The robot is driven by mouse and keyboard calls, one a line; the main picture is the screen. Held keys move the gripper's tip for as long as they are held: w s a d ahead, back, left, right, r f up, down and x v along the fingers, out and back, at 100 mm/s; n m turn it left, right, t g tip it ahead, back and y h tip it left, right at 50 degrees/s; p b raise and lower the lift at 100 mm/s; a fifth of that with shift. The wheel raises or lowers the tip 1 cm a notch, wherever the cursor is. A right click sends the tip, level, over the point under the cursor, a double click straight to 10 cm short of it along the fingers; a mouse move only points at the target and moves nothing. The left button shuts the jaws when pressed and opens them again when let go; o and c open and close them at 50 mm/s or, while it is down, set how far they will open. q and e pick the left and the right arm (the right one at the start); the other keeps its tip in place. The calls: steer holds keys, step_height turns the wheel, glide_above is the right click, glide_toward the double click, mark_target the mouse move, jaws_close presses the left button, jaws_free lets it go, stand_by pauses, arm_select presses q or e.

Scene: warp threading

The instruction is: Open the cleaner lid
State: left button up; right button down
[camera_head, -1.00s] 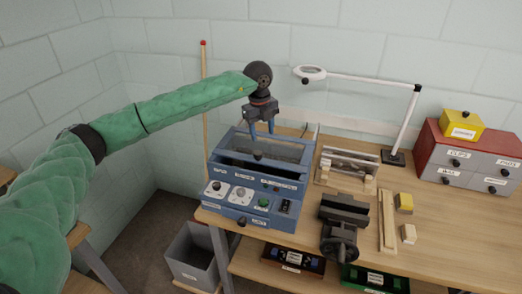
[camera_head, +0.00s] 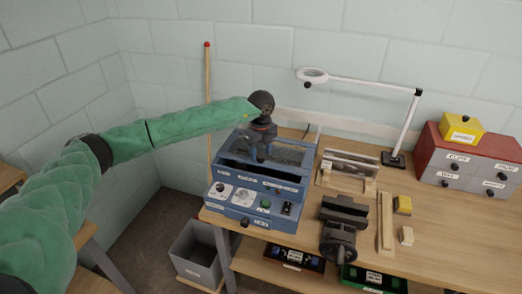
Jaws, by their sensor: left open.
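The blue cleaner (camera_head: 250,194) stands at the left end of the workbench. Its lid (camera_head: 290,156) is a blue frame with a see-through panel on top, and it looks closed. Switches and knobs sit on the cleaner's sloped front panel. My left gripper (camera_head: 260,159) points down over the middle of the lid, its fingers open at the front part of the lid, where the small dark lid knob was visible before. The fingers now hide the knob, and I cannot tell whether they touch it. My right gripper is not in view.
A magnifier lamp (camera_head: 403,125) and a wooden-framed fixture (camera_head: 347,168) stand right of the cleaner. A dark vise (camera_head: 340,225) is at the bench's front. A red drawer cabinet (camera_head: 433,150) stands far right. A grey bin (camera_head: 197,252) sits below left.

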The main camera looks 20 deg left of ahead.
arm_select(q)
steer(key=shift+f, duration=0.4)
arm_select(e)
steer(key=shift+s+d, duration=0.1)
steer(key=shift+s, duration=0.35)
